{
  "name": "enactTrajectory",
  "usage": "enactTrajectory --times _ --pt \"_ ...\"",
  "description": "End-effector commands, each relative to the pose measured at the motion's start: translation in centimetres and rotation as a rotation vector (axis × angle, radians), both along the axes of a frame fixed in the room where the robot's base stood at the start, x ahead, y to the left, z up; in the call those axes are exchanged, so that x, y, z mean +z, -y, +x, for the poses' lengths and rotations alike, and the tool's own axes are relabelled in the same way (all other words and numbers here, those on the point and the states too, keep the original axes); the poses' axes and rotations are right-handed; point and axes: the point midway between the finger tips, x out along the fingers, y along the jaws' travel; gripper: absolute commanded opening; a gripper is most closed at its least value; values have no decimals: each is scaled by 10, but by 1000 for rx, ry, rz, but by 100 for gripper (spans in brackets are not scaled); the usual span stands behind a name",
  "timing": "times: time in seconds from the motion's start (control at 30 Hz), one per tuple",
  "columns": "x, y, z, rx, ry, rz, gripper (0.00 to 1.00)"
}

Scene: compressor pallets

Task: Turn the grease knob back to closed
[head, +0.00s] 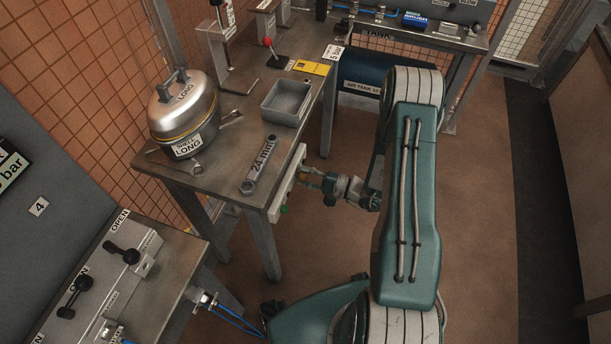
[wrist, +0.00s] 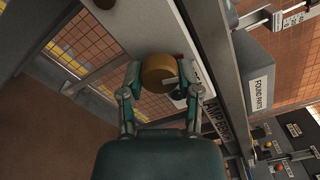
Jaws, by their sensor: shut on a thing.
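In the head view my gripper (head: 312,177) reaches from the right to the pale panel (head: 290,184) on the bench's front edge. The knob is small there and mostly hidden by the fingers. I cannot read which setting the mark points to.
On the bench (head: 220,165) stand a steel compressor pot (head: 184,115), a grey tray (head: 287,103) and a 24 mm spanner (head: 260,166). A green button (head: 284,209) sits low on the panel. Lettering (wrist: 213,120) beside the knob is partly hidden. The floor right of my arm is clear.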

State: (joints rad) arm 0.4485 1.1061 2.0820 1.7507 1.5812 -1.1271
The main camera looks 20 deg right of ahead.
Motion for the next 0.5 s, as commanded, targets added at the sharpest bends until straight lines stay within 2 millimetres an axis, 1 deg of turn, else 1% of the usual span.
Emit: enactTrajectory --times 0.03,0.2,0.5 --pt "-3 0 -1 0 20 -25 0" --pt "-3 0 -1 -1 110 -90 0" --pt "-3 -1 -1 1 200 -156 0"
